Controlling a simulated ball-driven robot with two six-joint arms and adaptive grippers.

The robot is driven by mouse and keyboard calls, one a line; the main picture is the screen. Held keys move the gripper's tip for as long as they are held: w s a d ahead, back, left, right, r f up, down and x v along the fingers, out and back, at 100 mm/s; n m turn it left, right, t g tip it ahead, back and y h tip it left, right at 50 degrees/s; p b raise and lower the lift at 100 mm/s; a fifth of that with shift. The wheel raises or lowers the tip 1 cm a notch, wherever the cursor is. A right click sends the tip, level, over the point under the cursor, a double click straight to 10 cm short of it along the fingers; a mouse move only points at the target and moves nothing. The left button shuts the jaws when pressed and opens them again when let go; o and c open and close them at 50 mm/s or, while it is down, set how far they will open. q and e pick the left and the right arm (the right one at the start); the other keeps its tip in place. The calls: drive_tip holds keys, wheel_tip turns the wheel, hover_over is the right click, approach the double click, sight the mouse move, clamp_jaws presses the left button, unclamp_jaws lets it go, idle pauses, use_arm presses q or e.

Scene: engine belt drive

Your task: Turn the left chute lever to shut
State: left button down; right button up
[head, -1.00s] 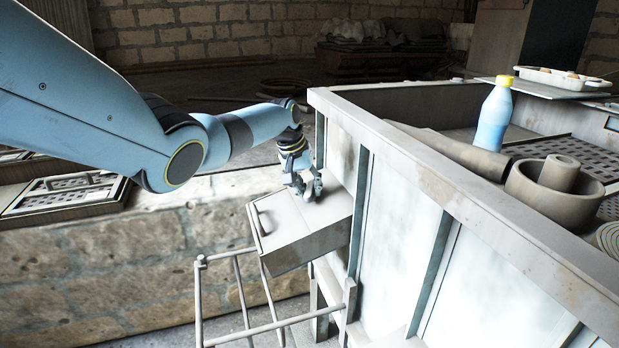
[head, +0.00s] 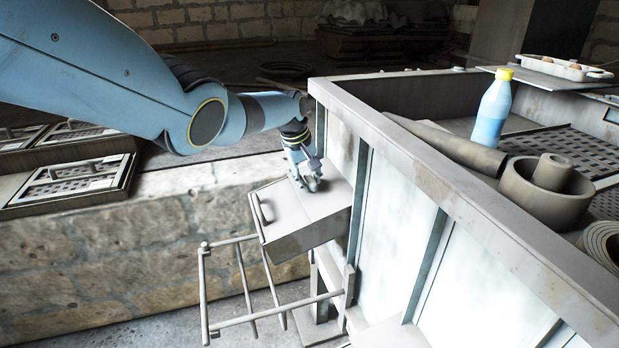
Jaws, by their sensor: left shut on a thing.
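The left chute is a grey box (head: 305,215) that juts out from the side of the large grey casing (head: 394,247). A small bar handle shows on its outer end. My left gripper (head: 308,184) is at the top of the box, close to the casing wall, pointing down. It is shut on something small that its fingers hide. This looks like the chute lever (head: 316,183), but its shape and angle cannot be made out. My right gripper is not in view.
A metal rail frame (head: 243,320) stands below the chute. On the casing are a blue bottle (head: 492,110) with a yellow cap, a grey bowl-like part (head: 545,190) and a pipe (head: 455,145). A stone wall (head: 130,245) runs behind the chute.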

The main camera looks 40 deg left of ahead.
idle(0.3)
use_arm(q)
drive_tip(key=c, duration=1.2)
unclamp_jaws()
drive_tip(key=v, duration=1.2)
drive_tip(key=shift+a, duration=0.1)
